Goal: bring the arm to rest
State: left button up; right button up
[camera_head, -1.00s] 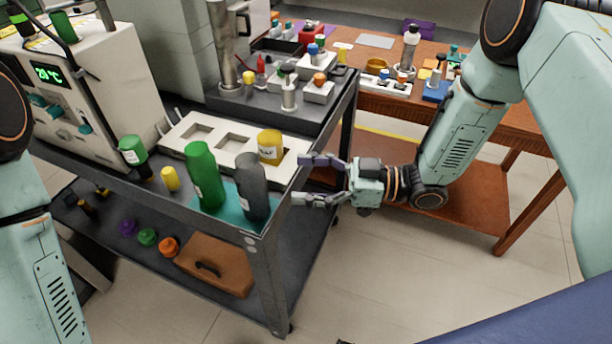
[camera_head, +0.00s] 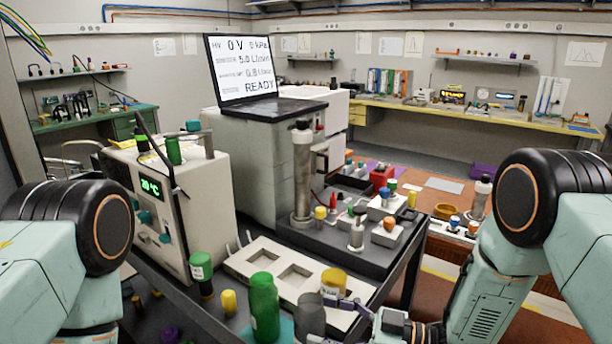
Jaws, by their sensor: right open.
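My right gripper (camera_head: 334,322) is low in the picture at the cart's right edge, its fingers apart with nothing between them. It points left toward a dark grey bottle (camera_head: 311,318), close to the bottle's right side. The lower finger is partly cut off by the bottom edge. My right arm (camera_head: 487,300) comes in from the right, bent at the elbow. My left arm (camera_head: 70,265) shows at the left edge, but its gripper is out of view.
A green bottle (camera_head: 264,308) stands beside the grey one. A yellow-capped jar (camera_head: 334,281) sits in a white tray (camera_head: 262,252) behind them. A white instrument (camera_head: 205,190) and a laptop reading READY (camera_head: 243,68) stand farther back. A wooden table (camera_head: 440,200) is at right.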

aim_at(302, 316)
jog(key=x, duration=0.5)
jog(key=shift+f, duration=0.1)
jog(key=shift+d, duration=0.1)
jog(key=shift+d, duration=0.1)
